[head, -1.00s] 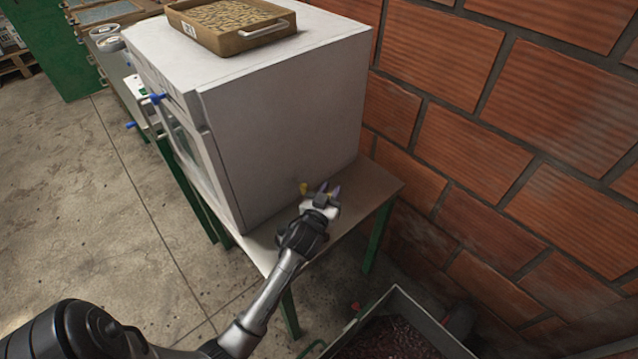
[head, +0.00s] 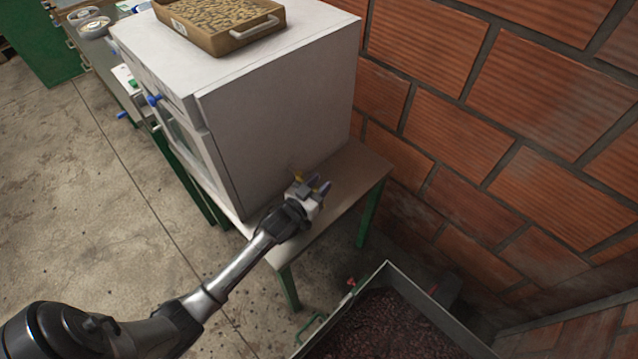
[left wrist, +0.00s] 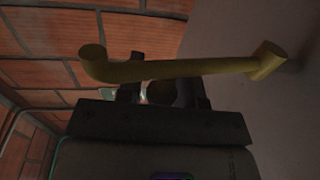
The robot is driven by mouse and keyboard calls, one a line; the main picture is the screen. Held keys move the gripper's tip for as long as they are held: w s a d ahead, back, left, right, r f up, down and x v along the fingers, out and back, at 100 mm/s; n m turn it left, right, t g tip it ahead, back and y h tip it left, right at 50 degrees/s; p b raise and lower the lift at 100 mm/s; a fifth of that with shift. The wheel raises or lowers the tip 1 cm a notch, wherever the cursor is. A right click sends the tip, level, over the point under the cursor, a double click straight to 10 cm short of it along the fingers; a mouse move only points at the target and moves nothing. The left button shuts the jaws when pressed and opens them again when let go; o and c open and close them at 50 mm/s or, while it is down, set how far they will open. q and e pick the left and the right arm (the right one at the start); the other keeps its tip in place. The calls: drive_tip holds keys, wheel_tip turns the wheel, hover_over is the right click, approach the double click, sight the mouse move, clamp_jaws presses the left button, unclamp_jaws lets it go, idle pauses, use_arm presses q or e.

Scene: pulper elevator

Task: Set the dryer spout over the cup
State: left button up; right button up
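The dryer is a large white box (head: 280,120) on a table with green legs. Its spout is a yellow bent pipe (left wrist: 170,70) that crosses the left wrist view from the dryer's pale wall at right to a rounded end at left. In the head view only a small yellow bit of the spout (head: 299,176) shows beside the gripper. I cannot make out the cup. My right gripper is out of view.
The tabletop (head: 345,190) is bare to the right of the dryer. A brick wall (head: 500,110) stands close on the right. A bin of dark beans (head: 385,330) sits below in front. A tray of beans (head: 215,45) rests on the dryer.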

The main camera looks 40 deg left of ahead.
use_arm(q)
drive_tip(key=shift+o, duration=1)
drive_tip(key=shift+s, duration=0.1)
drive_tip(key=shift+s, duration=0.35)
drive_tip(key=s+p, duration=0.2)
drive_tip(key=s, duration=1.1)
drive_tip(key=shift+d, duration=0.2)
drive_tip(key=shift+c, duration=0.4)
